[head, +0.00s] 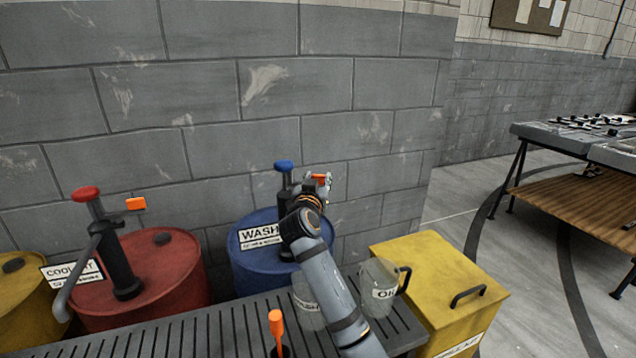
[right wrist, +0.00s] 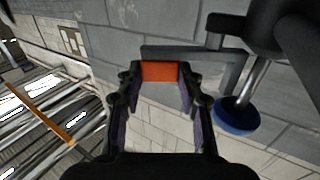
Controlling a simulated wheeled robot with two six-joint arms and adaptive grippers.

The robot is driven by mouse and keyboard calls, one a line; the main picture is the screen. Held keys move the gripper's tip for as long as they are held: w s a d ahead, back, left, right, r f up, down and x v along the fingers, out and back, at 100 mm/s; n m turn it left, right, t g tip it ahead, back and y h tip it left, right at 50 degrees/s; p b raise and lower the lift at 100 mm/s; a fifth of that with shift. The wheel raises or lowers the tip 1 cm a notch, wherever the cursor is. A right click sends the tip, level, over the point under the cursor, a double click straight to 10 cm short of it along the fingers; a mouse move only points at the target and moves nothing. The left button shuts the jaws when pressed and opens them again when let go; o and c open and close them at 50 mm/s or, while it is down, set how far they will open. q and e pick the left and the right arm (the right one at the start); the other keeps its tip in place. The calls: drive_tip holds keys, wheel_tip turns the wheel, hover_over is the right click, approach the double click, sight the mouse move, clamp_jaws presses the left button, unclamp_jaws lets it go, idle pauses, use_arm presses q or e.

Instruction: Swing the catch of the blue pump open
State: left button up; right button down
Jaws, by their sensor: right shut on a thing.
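The blue pump (head: 284,180) has a blue knob and a dark body, and stands on a blue drum (head: 250,262) labelled "WASH". Its orange catch (head: 319,177) sticks out to the right of the knob. My right gripper (head: 322,184) is at the catch, its arm crossing in front of the drum. In the right wrist view, the gripper (right wrist: 160,82) is shut on the orange catch (right wrist: 160,71), which sits between the fingertips at the end of a grey bar. The blue knob (right wrist: 237,117) is to the right there. My left gripper is not in view.
A red drum (head: 180,272) with a red-knobbed pump (head: 110,235) and its own orange catch (head: 136,203) stands left. A slatted grey bench (head: 190,335) holds clear jugs (head: 379,285) beside my arm. A yellow bin (head: 440,262) stands right. A grey wall is close behind.

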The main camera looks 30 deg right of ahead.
drive_tip(key=c, duration=0.8)
unclamp_jaws()
drive_tip(key=shift+c, duration=0.2)
